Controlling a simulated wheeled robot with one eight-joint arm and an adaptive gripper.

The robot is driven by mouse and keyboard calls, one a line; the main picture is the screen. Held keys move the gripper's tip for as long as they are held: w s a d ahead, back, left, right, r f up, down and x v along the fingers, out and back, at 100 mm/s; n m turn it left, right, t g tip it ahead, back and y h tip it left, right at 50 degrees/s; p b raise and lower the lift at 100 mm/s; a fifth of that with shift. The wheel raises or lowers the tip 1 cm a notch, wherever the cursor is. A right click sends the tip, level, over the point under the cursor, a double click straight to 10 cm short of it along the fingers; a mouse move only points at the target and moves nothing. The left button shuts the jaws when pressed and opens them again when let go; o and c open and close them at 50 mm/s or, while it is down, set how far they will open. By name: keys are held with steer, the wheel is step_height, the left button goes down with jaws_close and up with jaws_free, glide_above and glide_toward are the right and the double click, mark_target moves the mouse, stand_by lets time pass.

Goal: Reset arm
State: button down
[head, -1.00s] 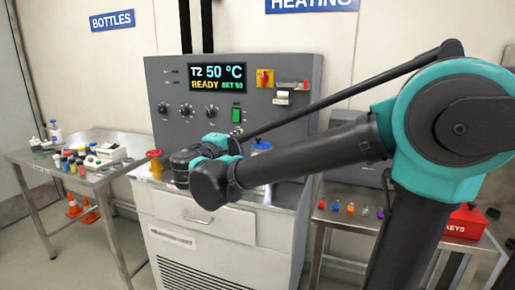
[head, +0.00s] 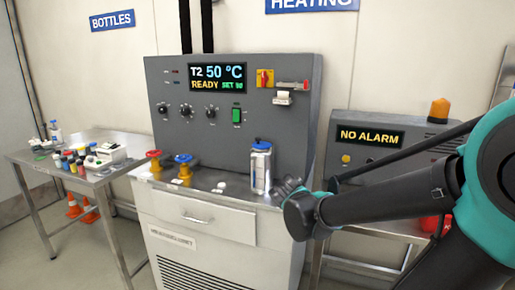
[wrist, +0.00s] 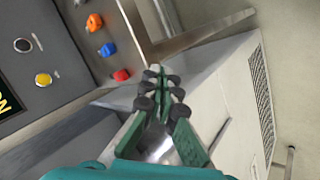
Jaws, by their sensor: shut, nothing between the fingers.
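My arm reaches in from the right in the head view, its dark wrist (head: 300,212) in front of the right front corner of the heating unit. My gripper (wrist: 160,72) shows in the wrist view with its green fingers closed together and nothing between them. In the head view its fingers are mostly hidden behind the wrist. The heating unit (head: 225,130) reads T2 50 °C, READY, SET 50. A metal bottle with a blue cap (head: 260,170) stands on its ledge, left of my wrist and apart from it.
The alarm panel (head: 372,137) reads NO ALARM. A bottle table (head: 100,175) stands at the left.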

steer(key=s+f+m+g+y, duration=0.2)
steer(key=s+f+m+y, duration=0.3)
steer(key=s+f, duration=0.6)
steer(key=shift+s+d+m, duration=0.4)
